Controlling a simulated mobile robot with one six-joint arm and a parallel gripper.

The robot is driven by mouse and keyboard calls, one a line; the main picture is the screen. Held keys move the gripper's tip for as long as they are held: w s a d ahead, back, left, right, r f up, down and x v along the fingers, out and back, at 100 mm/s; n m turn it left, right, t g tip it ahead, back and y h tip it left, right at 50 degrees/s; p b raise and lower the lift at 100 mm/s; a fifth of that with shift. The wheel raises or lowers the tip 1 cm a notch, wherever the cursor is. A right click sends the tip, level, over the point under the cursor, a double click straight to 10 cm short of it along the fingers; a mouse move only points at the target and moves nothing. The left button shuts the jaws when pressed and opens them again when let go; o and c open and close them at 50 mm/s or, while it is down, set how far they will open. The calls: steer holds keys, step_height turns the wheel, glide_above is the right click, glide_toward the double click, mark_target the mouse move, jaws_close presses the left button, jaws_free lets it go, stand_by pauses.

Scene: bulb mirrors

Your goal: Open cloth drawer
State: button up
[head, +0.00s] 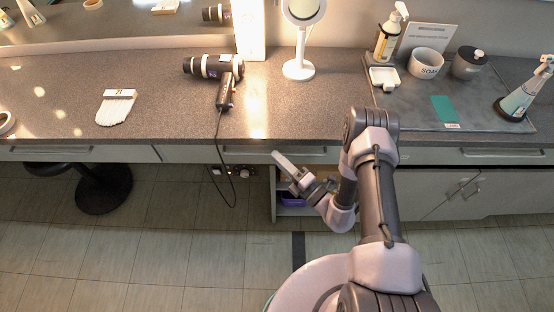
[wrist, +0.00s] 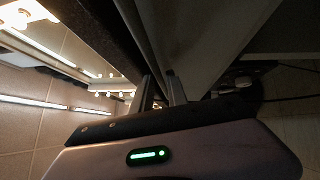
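A row of drawers runs under the counter's front edge. No label shows which one is the cloth drawer. The middle drawer (head: 215,155) looks closed, with a bar handle (head: 315,151) along its front. My gripper (head: 277,156) is at this drawer's front, its fingertips close to the handle. In the wrist view, the two fingers (wrist: 163,88) stand apart beside a long pale panel (wrist: 215,35), with a gap between them. I cannot tell whether the handle lies between the fingers. Other closed drawers with bar handles are at left (head: 50,150) and right (head: 500,152).
The counter (head: 160,75) holds a hair dryer (head: 222,75), its cord hanging in front of the drawers. A dark stool (head: 100,190) is at lower left.

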steer(key=shift+w+a+r, duration=0.1)
steer(key=shift+w+a, duration=0.2)
steer(key=shift+w, duration=0.05)
jaws_close()
stand_by(1.2)
